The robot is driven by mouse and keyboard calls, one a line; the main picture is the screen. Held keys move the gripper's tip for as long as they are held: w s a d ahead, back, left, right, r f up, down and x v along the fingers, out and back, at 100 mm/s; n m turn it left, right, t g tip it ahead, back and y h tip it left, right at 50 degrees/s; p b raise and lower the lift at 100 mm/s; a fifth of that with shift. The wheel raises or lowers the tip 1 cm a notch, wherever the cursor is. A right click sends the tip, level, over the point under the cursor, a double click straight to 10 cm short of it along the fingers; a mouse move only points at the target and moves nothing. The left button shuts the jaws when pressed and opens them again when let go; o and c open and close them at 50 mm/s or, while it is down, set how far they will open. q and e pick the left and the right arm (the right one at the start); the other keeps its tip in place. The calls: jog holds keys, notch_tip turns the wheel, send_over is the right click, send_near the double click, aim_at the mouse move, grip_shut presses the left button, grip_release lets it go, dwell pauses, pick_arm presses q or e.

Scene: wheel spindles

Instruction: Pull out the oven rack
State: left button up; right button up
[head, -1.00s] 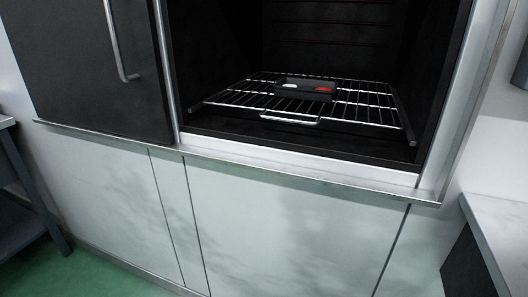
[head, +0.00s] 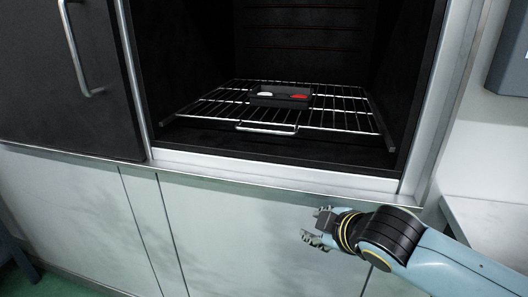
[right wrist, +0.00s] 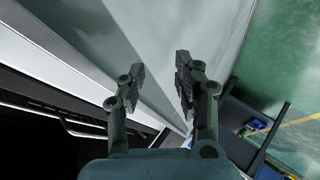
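The oven rack (head: 345,115) is a wire grid lying inside the dark open oven. A small metal handle (head: 266,128) stands at its front edge. A black tray (head: 281,96) with a white and a red item sits on the rack. My right gripper (head: 312,229) is in front of the cabinet, below and right of the rack handle, apart from it. In the right wrist view its two fingers (right wrist: 155,85) are spread with nothing between them. Part of the rack (right wrist: 60,122) shows at the left of that view. My left gripper is out of view.
The oven's metal sill (head: 290,172) runs below the opening, above white cabinet fronts (head: 240,235). A dark door with a long handle (head: 78,55) is at the left. A white counter (head: 485,215) stands at the right.

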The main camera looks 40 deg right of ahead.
aim_at(267, 131)
jog(key=w+r+n+t+y, duration=0.1)
jog(key=w+r+n+t, duration=0.25)
jog(key=r, duration=0.45)
jog(key=w+r+n+t+y, duration=0.1)
jog(key=w+r+n+t, duration=0.2)
jog(key=w+r+n, duration=0.35)
jog(key=shift+m, duration=0.8)
jog(key=w, duration=0.7)
jog(key=shift+w, duration=0.8)
jog(key=shift+c, duration=0.2)
grip_shut()
